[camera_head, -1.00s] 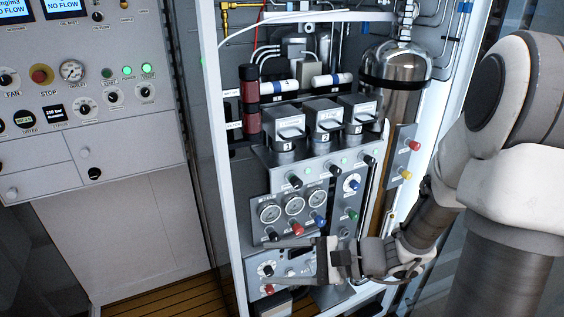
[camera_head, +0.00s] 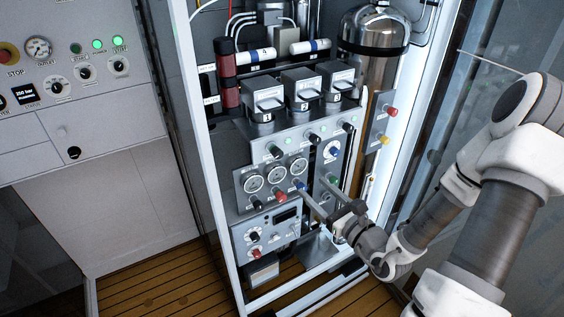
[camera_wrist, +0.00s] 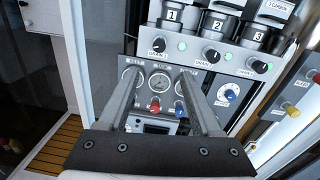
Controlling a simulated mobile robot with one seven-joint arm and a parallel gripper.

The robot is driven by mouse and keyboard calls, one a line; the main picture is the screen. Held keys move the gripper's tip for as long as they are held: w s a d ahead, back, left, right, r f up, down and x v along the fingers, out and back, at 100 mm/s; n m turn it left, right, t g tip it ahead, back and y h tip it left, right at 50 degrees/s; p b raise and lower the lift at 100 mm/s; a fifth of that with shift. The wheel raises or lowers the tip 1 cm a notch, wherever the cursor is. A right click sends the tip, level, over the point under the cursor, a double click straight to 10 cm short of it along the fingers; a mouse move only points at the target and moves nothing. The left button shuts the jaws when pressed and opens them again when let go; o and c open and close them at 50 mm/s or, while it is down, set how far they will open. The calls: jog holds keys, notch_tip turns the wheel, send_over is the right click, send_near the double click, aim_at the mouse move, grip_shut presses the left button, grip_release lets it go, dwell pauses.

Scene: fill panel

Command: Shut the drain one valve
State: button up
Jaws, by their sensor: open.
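The drain one valve is a black knob (camera_head: 276,151) at the left end of a row of three on the grey upper panel, below the canister marked 1. In the wrist view the same knob (camera_wrist: 157,45), labelled drain 1, is beyond my fingertips and between their lines. My gripper (camera_head: 314,186) is open and empty, low and to the right of the knob, with its fingers pointing at the panel. In the wrist view my gripper (camera_wrist: 159,74) spans the gauges. The drain 2 knob (camera_wrist: 210,55) and drain 3 knob (camera_wrist: 260,66) lie to the right.
Below the row are round gauges (camera_head: 276,174), a red knob (camera_head: 281,197) and a blue knob (camera_head: 300,185), close to my fingers. A green knob (camera_head: 334,181) is at the right. The white cabinet frame (camera_head: 210,150) borders the opening. A metal cylinder (camera_head: 372,60) stands behind.

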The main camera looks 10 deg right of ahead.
aim_at(279, 156)
jog(key=b+x, duration=0.5)
jog(key=x, duration=1)
jog(key=shift+w+a, duration=0.2)
jog(key=shift+a, duration=0.05)
grip_shut()
